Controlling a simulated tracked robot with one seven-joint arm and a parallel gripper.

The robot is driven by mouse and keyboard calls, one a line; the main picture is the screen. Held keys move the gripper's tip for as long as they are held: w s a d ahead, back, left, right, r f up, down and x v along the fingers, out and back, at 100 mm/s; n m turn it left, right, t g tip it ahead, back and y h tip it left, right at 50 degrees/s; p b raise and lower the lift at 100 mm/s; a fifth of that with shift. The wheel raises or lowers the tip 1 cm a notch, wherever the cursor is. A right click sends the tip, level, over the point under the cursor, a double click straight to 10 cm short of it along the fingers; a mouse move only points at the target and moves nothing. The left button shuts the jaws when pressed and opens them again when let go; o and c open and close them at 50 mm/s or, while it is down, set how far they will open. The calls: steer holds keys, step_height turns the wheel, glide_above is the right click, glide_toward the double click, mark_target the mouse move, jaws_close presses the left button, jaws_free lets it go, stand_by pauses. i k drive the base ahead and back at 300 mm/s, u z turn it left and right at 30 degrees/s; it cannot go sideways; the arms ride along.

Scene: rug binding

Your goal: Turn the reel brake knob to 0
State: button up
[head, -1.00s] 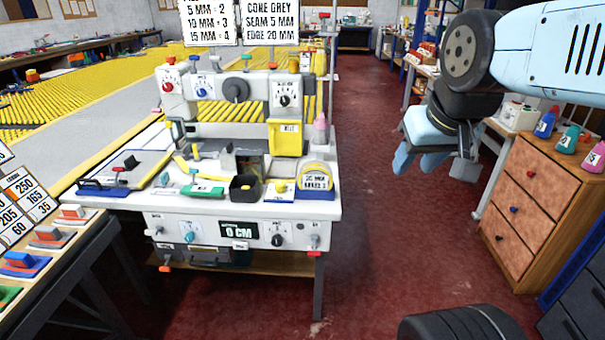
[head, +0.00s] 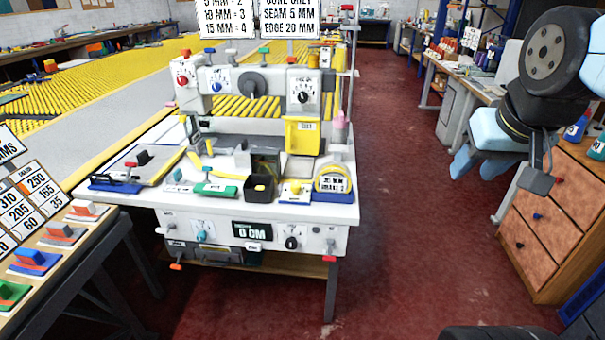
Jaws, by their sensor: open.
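The white binding machine (head: 340,172) stands on a table in the middle of the head view. Its upper face carries a red knob (head: 183,80), a blue knob (head: 215,86), a large grey knob (head: 251,84) and a black knob with a ring of marks (head: 303,97). Its front panel carries a teal knob (head: 202,236) and a black knob (head: 292,243). The labels are too small to tell which is the reel brake knob or its setting. My gripper (head: 481,170) is open and empty at the right, over the aisle, well apart from the machine.
A display (head: 252,231) reads 0 CM. A black box (head: 259,187) and a yellow tape measure (head: 333,180) sit on the machine's table. A side bench (head: 95,240) stands at the lower left, a wooden drawer unit (head: 545,235) at the right. The red floor (head: 400,240) between is clear.

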mark_target(296, 187)
steer(key=i, duration=0.95)
steer(key=u, duration=0.05)
